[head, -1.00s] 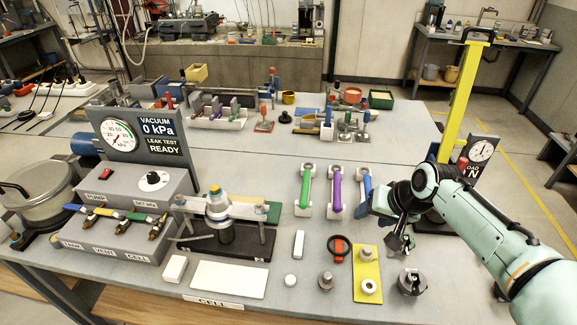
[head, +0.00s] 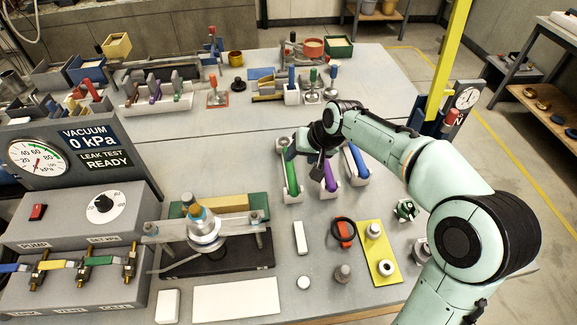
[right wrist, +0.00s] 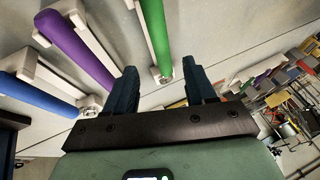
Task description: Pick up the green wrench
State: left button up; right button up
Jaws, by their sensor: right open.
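The green wrench (head: 291,178) lies lengthwise in a pale holder on the bench, left of the purple wrench (head: 330,178) and the blue wrench (head: 357,161). In the head view my right gripper (head: 307,160) hangs over the far part of the green and purple wrenches, hiding some of them. In the right wrist view the open fingers (right wrist: 162,88) are empty, and the near end of the green wrench (right wrist: 157,38) shows ahead, between their directions. Whether a finger touches anything cannot be told. My left gripper is not in view.
A black clamp fixture (head: 215,256) stands left of the wrenches. A yellow plate (head: 377,252) with round parts and a red-and-black tool (head: 343,232) lie nearer. A yellow post (head: 449,60) rises at the right.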

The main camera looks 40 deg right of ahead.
aim_at(291, 164)
jog(key=x, duration=0.7)
jog(key=shift+a, duration=0.1)
grip_shut()
